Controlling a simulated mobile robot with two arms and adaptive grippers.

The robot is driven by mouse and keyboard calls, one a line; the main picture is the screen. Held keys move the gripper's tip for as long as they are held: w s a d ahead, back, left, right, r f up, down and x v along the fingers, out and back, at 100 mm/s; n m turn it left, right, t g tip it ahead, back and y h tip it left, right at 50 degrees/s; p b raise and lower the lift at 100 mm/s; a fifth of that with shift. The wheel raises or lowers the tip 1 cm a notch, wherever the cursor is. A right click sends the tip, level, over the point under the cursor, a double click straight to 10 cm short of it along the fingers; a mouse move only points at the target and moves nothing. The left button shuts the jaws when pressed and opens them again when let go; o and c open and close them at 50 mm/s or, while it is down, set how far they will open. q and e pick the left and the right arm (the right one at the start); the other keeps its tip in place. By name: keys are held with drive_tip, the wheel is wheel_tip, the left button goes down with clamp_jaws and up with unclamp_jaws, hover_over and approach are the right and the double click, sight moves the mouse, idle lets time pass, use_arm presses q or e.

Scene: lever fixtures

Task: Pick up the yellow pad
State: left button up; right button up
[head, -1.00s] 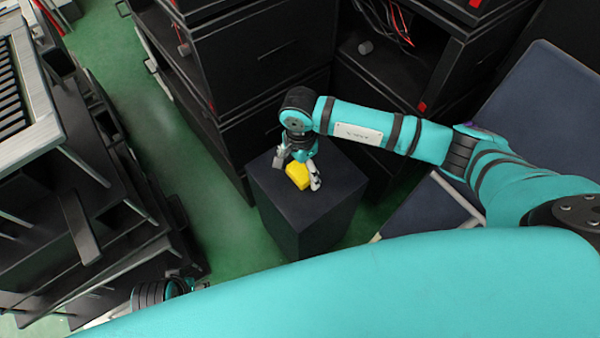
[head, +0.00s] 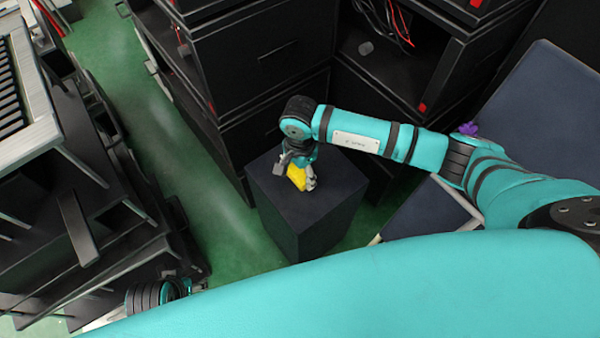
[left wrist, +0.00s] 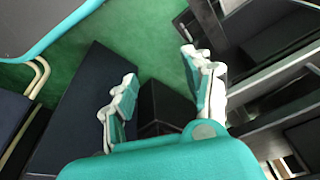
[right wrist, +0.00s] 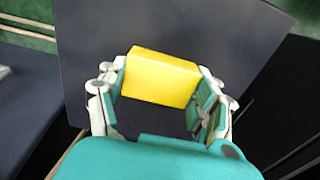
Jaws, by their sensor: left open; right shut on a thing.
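The yellow pad (head: 297,177) is a small yellow block at the top of a dark box-shaped stand (head: 334,196). My right gripper (head: 299,178) reaches down to it from above and is shut on it, one finger on each side. In the right wrist view the pad (right wrist: 161,77) sits between the two fingertips (right wrist: 160,85), with the dark stand top (right wrist: 90,40) behind it. I cannot tell whether the pad touches the stand. My left gripper (left wrist: 160,85) is open and empty, with its fingers apart; in the head view only part of the left arm shows at the bottom left.
Black cabinets (head: 255,55) stand close behind the stand. Red cables (head: 402,22) hang in an open cabinet at the top. Dark stacked frames (head: 70,200) fill the left side. Green floor (head: 195,135) is free between them and the stand. A dark blue panel (head: 545,110) is at the right.

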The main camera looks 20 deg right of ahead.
sight(299, 174)
drive_tip(key=shift+r, duration=0.45)
drive_tip(key=r, duration=0.3)
drive_tip(key=shift+s+a+p, duration=0.25)
drive_tip(key=shift+s+p, duration=0.05)
drive_tip(key=shift+p, duration=0.1)
use_arm(q)
drive_tip(key=f, duration=0.4)
drive_tip(key=shift+s+f, duration=0.25)
use_arm(e)
drive_tip(key=s+a+r, duration=0.1)
drive_tip(key=s+a, duration=0.8)
drive_tip(key=s, duration=0.2)
drive_tip(key=shift+s+a, duration=0.35)
drive_tip(key=shift+a, duration=0.05)
drive_tip(key=o, duration=0.4)
drive_tip(key=shift+c, duration=1.3)
